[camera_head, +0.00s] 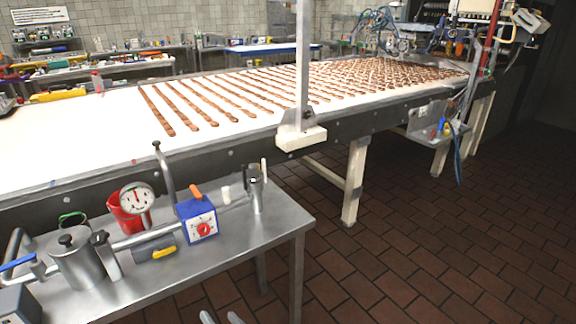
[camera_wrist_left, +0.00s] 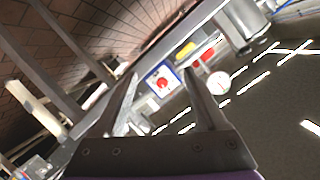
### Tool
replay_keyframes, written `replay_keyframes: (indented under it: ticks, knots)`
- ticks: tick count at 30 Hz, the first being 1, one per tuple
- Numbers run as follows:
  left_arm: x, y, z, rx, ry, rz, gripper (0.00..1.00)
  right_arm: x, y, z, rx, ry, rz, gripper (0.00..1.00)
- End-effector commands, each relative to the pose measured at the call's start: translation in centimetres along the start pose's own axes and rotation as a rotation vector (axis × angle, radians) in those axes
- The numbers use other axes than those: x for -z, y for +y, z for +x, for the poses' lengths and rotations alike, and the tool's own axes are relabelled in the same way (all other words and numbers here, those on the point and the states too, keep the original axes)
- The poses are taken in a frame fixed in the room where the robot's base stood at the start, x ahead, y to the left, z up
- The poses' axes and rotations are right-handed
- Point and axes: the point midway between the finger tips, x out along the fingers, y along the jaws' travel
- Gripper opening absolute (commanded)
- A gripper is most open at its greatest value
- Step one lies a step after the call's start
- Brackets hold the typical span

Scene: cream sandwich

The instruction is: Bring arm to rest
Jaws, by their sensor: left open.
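My left gripper (camera_head: 222,318) shows only as two pale fingertips at the bottom edge of the head view, over the brown tiled floor. They stand apart, in front of the metal side table. In the left wrist view the two dark fingers of the left gripper (camera_wrist_left: 161,74) are spread wide with nothing between them. A blue box with a red dial (camera_wrist_left: 162,84) shows beyond the fingertips, apart from them. The rest of my left arm is out of the head view. My right gripper is in neither view.
The metal side table (camera_head: 275,218) carries the blue dial box (camera_head: 198,222), a round gauge (camera_head: 137,197), a red container (camera_head: 118,222) and a metal pot (camera_head: 80,262). Behind runs a long white conveyor (camera_head: 75,140) with rows of brown pieces. The tiled floor (camera_head: 430,250) at right is clear.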

Motion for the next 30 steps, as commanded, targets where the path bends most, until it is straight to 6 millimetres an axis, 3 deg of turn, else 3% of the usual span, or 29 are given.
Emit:
replay_keyframes:
  ticks: [3,7,10,15,22,30]
  knots:
    - [-4.4,-2.2,0.9,-0.076,-0.180,0.048,0.74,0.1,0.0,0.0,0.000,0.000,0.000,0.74]
    - [-9.8,-3.9,0.3,-0.218,-0.383,0.074,0.74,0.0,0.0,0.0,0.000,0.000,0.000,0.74]
    - [-13.4,-4.6,-1.4,-0.358,-0.513,0.060,0.74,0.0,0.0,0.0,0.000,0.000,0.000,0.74]
    - [-16.6,-4.5,-4.8,-0.569,-0.617,-0.008,0.74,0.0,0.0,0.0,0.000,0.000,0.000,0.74]
    - [-17.8,-4.0,-8.6,-0.776,-0.630,-0.142,0.74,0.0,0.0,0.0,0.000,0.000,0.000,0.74]
    - [-11.4,-8.7,-10.9,-0.781,-0.600,-0.148,0.74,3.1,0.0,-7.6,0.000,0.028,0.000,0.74]
